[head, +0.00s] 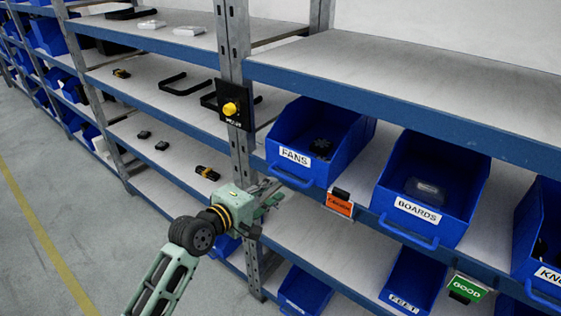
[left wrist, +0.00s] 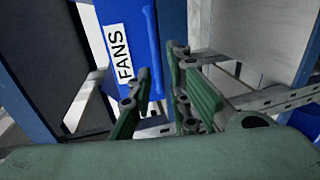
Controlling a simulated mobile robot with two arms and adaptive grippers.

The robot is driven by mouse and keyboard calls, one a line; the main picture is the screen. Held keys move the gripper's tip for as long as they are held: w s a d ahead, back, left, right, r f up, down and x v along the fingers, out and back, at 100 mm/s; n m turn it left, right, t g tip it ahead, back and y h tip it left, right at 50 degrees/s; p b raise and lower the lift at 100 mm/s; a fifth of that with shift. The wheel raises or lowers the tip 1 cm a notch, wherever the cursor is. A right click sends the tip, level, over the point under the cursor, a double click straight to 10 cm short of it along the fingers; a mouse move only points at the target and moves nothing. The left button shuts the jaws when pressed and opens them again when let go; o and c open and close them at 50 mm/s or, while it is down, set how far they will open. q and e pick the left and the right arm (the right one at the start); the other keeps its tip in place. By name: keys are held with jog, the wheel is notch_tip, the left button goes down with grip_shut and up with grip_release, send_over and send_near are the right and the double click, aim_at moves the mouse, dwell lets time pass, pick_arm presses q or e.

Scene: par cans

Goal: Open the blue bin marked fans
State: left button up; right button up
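The blue bin marked FANS (head: 330,168) sits on the middle shelf just right of the upright post. Its white label is on the front, with a blue handle (head: 293,180) below it. A dark item shows inside the bin. My left gripper (head: 274,190) is just left of and below the handle. In the left wrist view the bin (left wrist: 125,15) appears turned sideways, and the handle (left wrist: 152,45) runs toward the gap between the fingers. The left gripper (left wrist: 160,100) is open, with nothing visibly clamped. Contact with the handle cannot be told. My right gripper is not in view.
A black box with a yellow button (head: 230,108) is on the post (head: 234,50) beside the bin. The BOARDS bin (head: 445,180) stands to the right, with an orange tag (head: 340,205) between. More bins sit below. Grey floor (head: 60,240) is clear at left.

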aim_at(286, 178)
pick_arm(q)
jog(key=w+d, duration=0.2)
jog(key=d, duration=0.1)
jog(key=shift+w, duration=0.25)
jog(key=x, duration=0.3)
jog(key=shift+w+a+f, duration=0.15)
jog(key=shift+w, duration=0.05)
jog(key=shift+w+p, duration=0.2)
jog(key=shift+p, duration=0.1)
jog(key=shift+c, duration=0.3)
jog(key=shift+f, duration=0.1)
jog(key=c, duration=0.4)
grip_shut()
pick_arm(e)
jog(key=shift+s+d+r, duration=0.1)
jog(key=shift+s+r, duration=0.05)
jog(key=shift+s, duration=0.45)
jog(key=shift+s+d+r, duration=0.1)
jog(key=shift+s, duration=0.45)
